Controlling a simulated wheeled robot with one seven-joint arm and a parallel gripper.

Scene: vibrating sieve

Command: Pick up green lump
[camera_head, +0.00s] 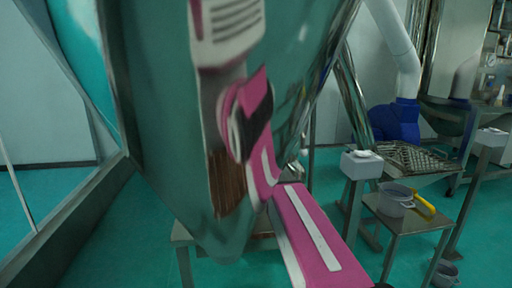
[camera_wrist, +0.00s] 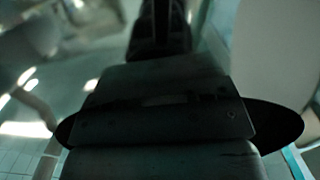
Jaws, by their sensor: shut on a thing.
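My gripper (camera_wrist: 160,28) shows in the wrist view as dark fingers at the top middle, close together. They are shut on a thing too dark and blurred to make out. In the head view my pink and white arm reaches in front of a large vessel, and the gripper's fingers cannot be made out there. I cannot pick out the green lump in either view.
A large greenish metal vessel (camera_head: 155,110) fills the left and middle. At the right, a small steel table (camera_head: 402,217) bears a grey pail (camera_head: 395,200) and a yellow-handled tool (camera_head: 424,203). A pale box on a post (camera_head: 362,166) stands beside it. Teal floor shows between.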

